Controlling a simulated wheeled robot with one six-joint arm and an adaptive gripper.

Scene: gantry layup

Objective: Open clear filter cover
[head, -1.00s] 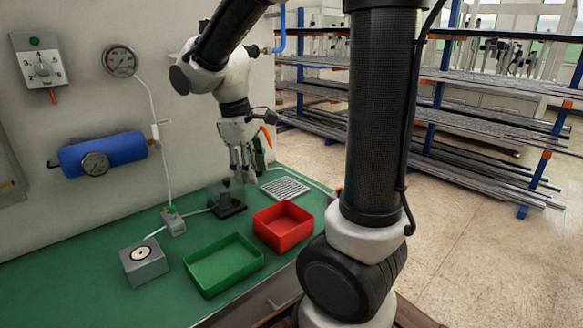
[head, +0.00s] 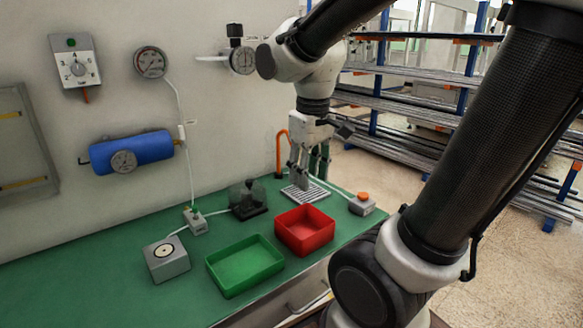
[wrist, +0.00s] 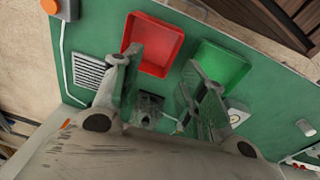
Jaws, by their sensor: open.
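A smoky see-through cover (head: 248,192), which I take to be the clear filter cover, stands on a black base on the green bench. It looks closed; its hinge and edge are too small to make out. In the wrist view the dark filter unit (wrist: 149,105) shows between my fingers, further off and partly hidden. My gripper (head: 308,172) is open and empty, pointing down above the slotted grille, to the right of the cover and apart from it. In the wrist view the gripper (wrist: 160,62) has its two fingers spread wide.
A red tray (head: 305,247) and a green tray (head: 247,284) stand in front of the cover. A grey box (head: 166,259) is at left. The grille (head: 305,190) and an orange-button box (head: 362,204) are at right. A blue cylinder (head: 131,148) hangs on the wall.

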